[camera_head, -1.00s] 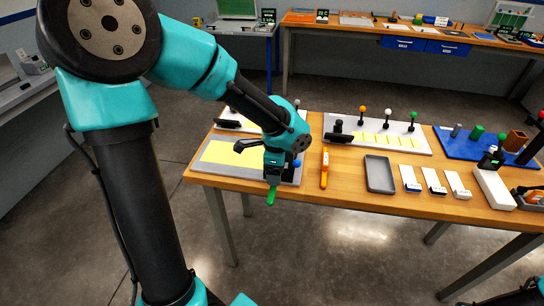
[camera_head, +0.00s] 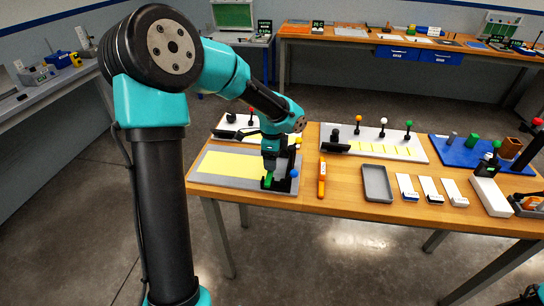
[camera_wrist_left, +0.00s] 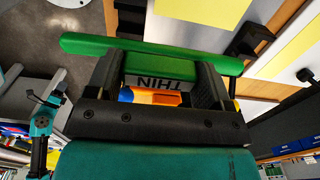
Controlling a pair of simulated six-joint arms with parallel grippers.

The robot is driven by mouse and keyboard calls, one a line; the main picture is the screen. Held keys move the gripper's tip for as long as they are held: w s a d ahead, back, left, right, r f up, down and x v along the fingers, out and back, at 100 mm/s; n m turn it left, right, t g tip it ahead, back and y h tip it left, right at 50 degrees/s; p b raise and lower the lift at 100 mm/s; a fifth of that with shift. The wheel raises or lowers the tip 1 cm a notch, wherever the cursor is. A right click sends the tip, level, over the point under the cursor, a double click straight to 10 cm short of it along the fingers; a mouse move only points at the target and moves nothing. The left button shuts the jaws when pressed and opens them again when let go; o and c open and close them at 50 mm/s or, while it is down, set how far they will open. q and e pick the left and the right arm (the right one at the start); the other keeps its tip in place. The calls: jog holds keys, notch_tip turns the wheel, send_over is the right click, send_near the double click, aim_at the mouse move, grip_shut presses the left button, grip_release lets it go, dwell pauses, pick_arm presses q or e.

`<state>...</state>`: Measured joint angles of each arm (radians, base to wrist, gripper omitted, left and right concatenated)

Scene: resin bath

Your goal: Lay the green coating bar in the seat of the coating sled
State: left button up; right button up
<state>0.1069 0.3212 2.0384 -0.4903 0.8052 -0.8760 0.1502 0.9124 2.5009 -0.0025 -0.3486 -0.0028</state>
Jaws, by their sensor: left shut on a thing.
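My left gripper (camera_head: 268,174) is shut on the green coating bar (camera_head: 268,181) at the right end of the grey coating board. In the left wrist view the bar (camera_wrist_left: 90,44) runs across in front of both fingers, and its green grip marked "THIN" (camera_wrist_left: 160,66) lies between them. The black coating sled with a blue knob (camera_head: 294,173) stands at that end of the board, close beside and around the bar. The gripper partly hides the sled, and I cannot tell whether the bar touches its seat. My right arm shows small in the left wrist view; its gripper is unclear.
The grey board bears a yellow sheet (camera_head: 230,165). An orange tool (camera_head: 322,178) lies right of it, then a grey tray (camera_head: 377,183) and several small white-and-dark blocks. A white rack with coloured knobs (camera_head: 372,144) stands behind. Bare wood lies between them.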

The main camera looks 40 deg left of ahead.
pick_arm(q)
jog(key=w+a, duration=0.1)
jog(key=w, duration=0.1)
jog(key=w+a, duration=0.2)
jog(key=shift+f, duration=0.2)
jog(key=shift+f, duration=0.1)
jog(key=shift+f, duration=1.65)
jog(key=shift+f, duration=0.1)
jog(key=o, duration=1)
notch_tip(320, 180, up, 12)
